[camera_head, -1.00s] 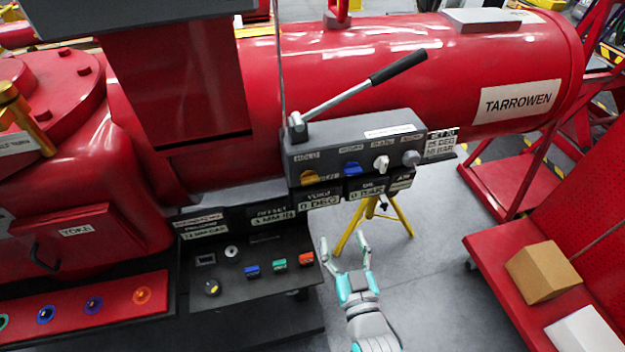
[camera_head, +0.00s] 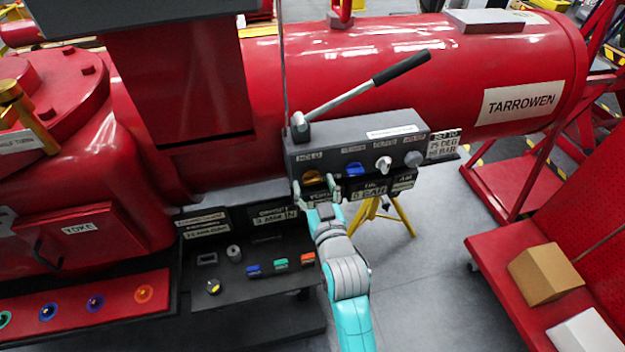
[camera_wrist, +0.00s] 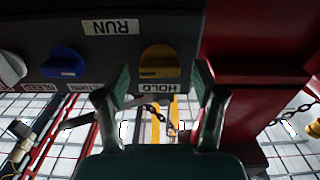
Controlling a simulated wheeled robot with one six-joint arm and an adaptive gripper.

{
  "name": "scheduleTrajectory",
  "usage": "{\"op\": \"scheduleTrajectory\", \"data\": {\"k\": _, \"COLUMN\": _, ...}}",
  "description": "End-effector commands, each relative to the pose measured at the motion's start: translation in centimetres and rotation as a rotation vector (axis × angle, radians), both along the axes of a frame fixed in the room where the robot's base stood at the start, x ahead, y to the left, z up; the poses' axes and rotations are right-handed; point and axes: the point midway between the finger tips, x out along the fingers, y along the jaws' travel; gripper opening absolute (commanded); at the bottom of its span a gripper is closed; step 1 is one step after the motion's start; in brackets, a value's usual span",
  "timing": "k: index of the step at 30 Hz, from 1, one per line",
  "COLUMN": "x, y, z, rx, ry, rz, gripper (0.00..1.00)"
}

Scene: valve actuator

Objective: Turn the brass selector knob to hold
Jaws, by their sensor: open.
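The brass selector knob (camera_head: 312,177) sits at the left end of the grey panel box (camera_head: 355,142), below a HOLD label in the head view. In the wrist view, which sees the panel upside down, the brass knob (camera_wrist: 159,62) lies between a RUN label (camera_wrist: 111,27) and the HOLD label (camera_wrist: 162,88). I cannot tell which label it points to. My gripper (camera_head: 316,190) is open just in front of the knob. In the wrist view my gripper's (camera_wrist: 160,88) fingers stand on either side of the knob, apart from it.
A blue knob (camera_head: 353,170), a white knob (camera_head: 382,163) and a grey knob (camera_head: 413,158) line the panel to the right. A lever with a black grip (camera_head: 400,68) rises above the box. A dark console (camera_head: 255,265) with buttons lies below left.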

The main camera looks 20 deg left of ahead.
Motion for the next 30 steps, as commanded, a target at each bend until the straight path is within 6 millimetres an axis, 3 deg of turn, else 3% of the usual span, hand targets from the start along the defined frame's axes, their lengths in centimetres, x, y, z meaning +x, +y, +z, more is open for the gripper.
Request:
{"op": "scheduleTrajectory", "data": {"k": 6, "x": 1.4, "y": 1.0, "z": 0.0, "rx": 0.0, "ry": 0.0, "rz": 0.0, "gripper": 0.69}}
{"op": "scheduleTrajectory", "data": {"k": 16, "x": 1.6, "y": 1.1, "z": 0.0, "rx": 0.0, "ry": 0.0, "rz": 0.0, "gripper": 0.69}}
{"op": "scheduleTrajectory", "data": {"k": 23, "x": 1.6, "y": 1.1, "z": 0.0, "rx": 0.0, "ry": 0.0, "rz": 0.0, "gripper": 0.11}}
{"op": "scheduleTrajectory", "data": {"k": 30, "x": 1.6, "y": 1.1, "z": 0.0, "rx": -0.008, "ry": -0.006, "rz": 0.0, "gripper": 0.08}}
